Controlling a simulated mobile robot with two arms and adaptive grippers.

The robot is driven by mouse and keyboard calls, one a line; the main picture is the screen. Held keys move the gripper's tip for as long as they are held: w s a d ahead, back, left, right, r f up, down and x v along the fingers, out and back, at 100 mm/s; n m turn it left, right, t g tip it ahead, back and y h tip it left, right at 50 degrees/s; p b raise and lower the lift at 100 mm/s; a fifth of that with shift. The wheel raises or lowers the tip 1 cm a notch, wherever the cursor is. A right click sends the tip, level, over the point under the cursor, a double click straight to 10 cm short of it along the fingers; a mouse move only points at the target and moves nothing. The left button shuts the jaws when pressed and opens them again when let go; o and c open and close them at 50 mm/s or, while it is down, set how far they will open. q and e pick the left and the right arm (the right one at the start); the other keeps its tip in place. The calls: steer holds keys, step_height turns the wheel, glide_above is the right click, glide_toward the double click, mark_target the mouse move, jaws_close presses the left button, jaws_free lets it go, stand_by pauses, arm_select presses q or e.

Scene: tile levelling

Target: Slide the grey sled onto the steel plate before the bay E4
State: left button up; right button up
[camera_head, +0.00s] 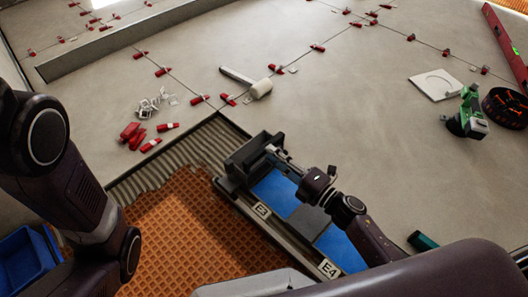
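The dark grey sled (243,166) sits at the upper left end of a long rail unit, beside the first blue section. My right gripper (277,152) is at the sled's right side and seems to touch it or nearly so. Its fingers are small and partly merge with the sled, so I cannot tell whether they are closed on it. A flat grey steel plate (307,219) lies between two blue sections, down the rail from the sled. The label E4 (329,268) is on the front edge at the lower right. My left arm shows at the left, but its gripper is outside the picture.
The label E3 (262,210) marks the rail nearer the sled. My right forearm covers part of the E4 end. Orange matting (185,235) lies left of the rail. A mallet (257,88), red wedges (132,133) and a green tool (467,115) lie on the tiles.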

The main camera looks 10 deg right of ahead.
steer(key=shift+b+x, duration=0.7)
steer(key=shift+x, duration=1.4)
jaws_close()
